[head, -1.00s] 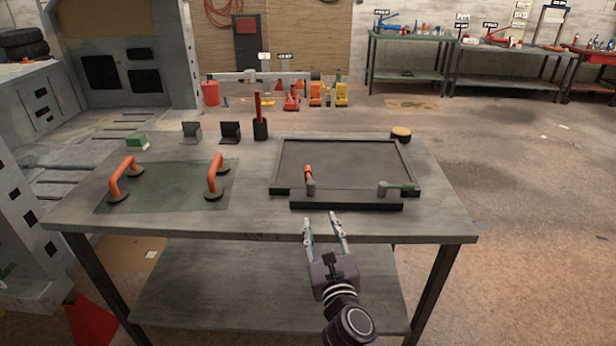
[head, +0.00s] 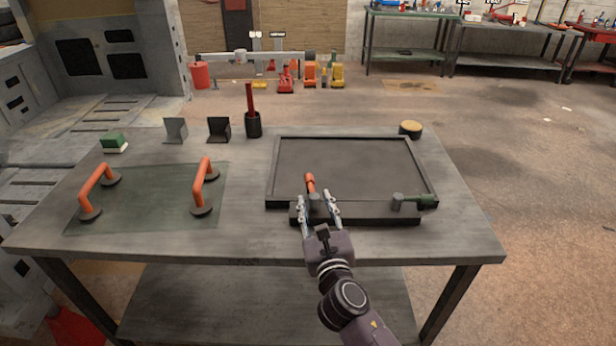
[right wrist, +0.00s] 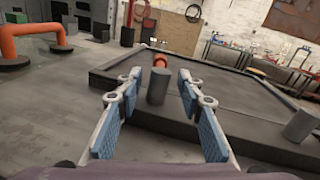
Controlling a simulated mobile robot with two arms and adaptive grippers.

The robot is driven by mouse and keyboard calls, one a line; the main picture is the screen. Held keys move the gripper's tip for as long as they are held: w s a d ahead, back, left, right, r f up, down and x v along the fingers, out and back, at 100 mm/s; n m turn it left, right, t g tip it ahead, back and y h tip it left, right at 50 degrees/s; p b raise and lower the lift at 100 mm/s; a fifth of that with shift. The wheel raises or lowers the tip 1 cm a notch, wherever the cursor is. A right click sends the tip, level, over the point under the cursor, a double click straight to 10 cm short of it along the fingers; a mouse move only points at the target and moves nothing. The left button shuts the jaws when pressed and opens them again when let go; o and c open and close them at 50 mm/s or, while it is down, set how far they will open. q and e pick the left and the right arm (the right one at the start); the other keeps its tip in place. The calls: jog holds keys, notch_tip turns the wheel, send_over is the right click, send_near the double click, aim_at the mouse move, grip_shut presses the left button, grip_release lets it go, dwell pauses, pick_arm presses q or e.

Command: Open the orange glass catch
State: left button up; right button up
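The orange catch (head: 310,184) is a short orange lever on a grey post at the front edge of the dark frame (head: 431,180). The lever points away from me, over the frame. In the right wrist view the grey post (right wrist: 157,87) stands between the fingers, with the orange lever end (right wrist: 160,61) behind it. My right gripper (head: 318,202) is open, with one finger on each side of the post; I cannot tell whether either touches it. It also shows in the right wrist view (right wrist: 155,95). My left gripper is not in view.
A glass pane (head: 150,200) with two orange-handled suction lifters lies on the bench (head: 240,235) at left. A black cup (head: 253,125) with a red tool, two dark brackets and a green-and-white block (head: 114,142) stand behind. A round yellow-topped item (head: 411,129) is at back right.

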aim_at(310, 184)
jog(key=shift+w+r, duration=0.1)
jog(key=shift+w, duration=0.3)
jog(key=w, duration=0.2)
jog(key=w+a, duration=0.1)
jog(key=w, duration=0.2)
jog(key=shift+w+a+b, duration=0.1)
jog(key=shift+w+b, duration=0.25)
jog(key=shift+w, duration=0.25)
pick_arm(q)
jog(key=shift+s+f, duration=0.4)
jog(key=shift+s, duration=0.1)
pick_arm(e)
jog(key=shift+w, duration=0.15)
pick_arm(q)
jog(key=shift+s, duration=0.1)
pick_arm(e)
grip_shut()
